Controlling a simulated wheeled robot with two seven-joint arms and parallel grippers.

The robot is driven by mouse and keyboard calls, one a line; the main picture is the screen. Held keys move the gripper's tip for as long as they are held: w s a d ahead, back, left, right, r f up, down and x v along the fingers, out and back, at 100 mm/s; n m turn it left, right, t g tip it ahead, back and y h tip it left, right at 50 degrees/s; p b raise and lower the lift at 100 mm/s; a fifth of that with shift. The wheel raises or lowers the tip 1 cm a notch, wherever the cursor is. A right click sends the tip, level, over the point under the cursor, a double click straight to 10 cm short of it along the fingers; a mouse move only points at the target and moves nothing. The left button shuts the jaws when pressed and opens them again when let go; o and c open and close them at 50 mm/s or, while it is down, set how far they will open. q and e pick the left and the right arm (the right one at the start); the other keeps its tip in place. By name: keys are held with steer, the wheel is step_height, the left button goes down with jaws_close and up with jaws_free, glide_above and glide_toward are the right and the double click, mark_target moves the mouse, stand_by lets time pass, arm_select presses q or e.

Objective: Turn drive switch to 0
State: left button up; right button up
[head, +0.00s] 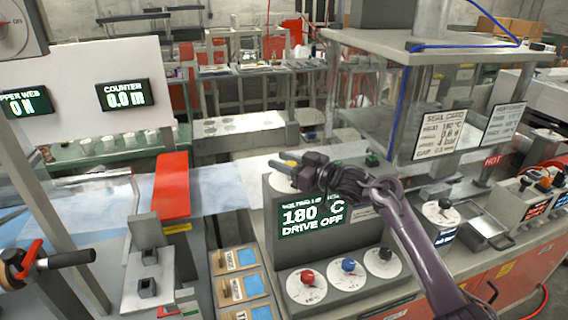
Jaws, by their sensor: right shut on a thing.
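The control box (360,226) in the middle has a dark display (312,216) that reads 180 C and DRIVE OFF. A white dial (283,183) sits on the box's upper left, apparently the drive switch. My right gripper (286,164) reaches in from the lower right and is shut at this dial, on its knob. The fingers and wrist hide the knob and much of the dial, so its pointer and marks cannot be read. My left gripper is not in view.
Red (307,277), blue (348,265) and black knobs (385,254) sit on the box's lower face. A red block (171,186) stands left over the film. A clear-walled frame with a seal card (439,134) stands right. Labelled wooden trays (236,260) lie in front.

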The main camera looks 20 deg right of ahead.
stand_by(0.3)
steer(key=o, duration=1)
steer(key=shift+c, duration=0.2)
steer(key=shift+s+d+f, duration=0.1)
steer(key=shift+s+d, duration=0.15)
steer(key=shift+s, duration=0.05)
steer(key=b+v, duration=0.3)
steer(key=v, duration=0.3)
steer(key=shift+s+d, duration=0.15)
steer(key=shift+d, duration=0.1)
steer(key=shift+s+d, duration=0.15)
steer(key=shift+s, duration=0.1)
